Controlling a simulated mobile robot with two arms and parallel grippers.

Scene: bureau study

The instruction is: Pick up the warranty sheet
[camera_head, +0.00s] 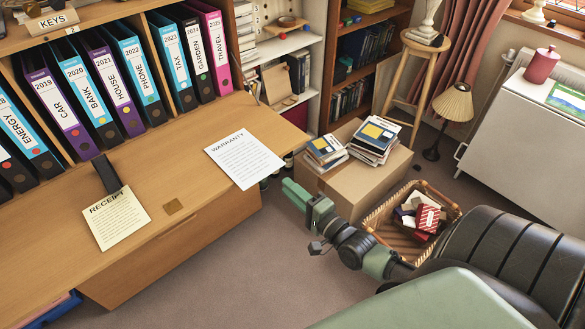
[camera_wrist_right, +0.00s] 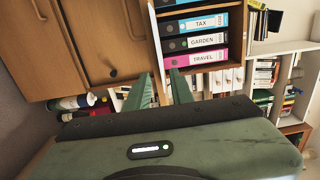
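The warranty sheet (camera_head: 243,160), a white printed page, lies on the wooden desk (camera_head: 170,240) near its right end in the head view. Its lower right part reaches past the desk's front edge. My right gripper (camera_head: 291,189) is right of the sheet, apart from it, over the gap between desk and cardboard box. In the right wrist view the two green fingers of this gripper (camera_wrist_right: 163,78) stand apart with nothing held between them. My left gripper is not in view.
A yellow receipt (camera_head: 116,217) lies farther left, touching a dark block (camera_head: 107,174). Labelled binders (camera_head: 122,63) line the desk's back. A cardboard box (camera_head: 340,189) with books and a wicker basket (camera_head: 448,197) stand on the floor to the right. Carpet in front is clear.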

